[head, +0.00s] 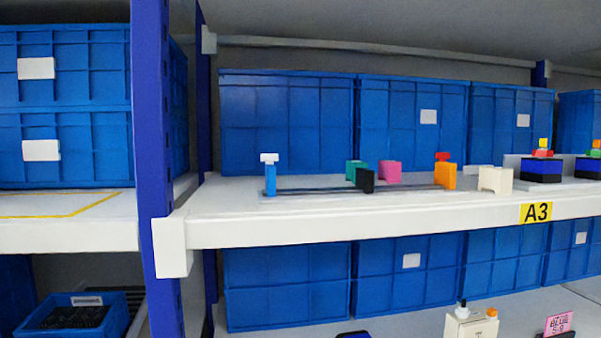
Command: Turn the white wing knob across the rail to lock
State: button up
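The white wing knob (269,157) sits on top of an upright blue block (270,180) at the left end of a dark rail (320,191) on the white shelf. Its wing shows broadside to the camera, seemingly left to right along the rail; it is too small to be sure. An orange block (445,176) with a red knob (443,156) on top stands at the rail's right end. Black (365,181), green (354,170) and pink (390,171) blocks stand between them, toward the right. My gripper is not in view.
Blue crates (287,120) line the back, close behind. A cream block (495,180) and dark-blue boxes (542,169) stand to the right. The shelf's front edge (330,228) carries an A3 label (536,212).

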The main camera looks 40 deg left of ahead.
aim_at(269, 159)
jog(key=j+u, duration=0.1)
jog(key=u, duration=0.7)
jog(key=j+u, duration=0.15)
jog(key=u, duration=0.25)
jog(key=i+u, duration=0.1)
jog(key=u, duration=0.3)
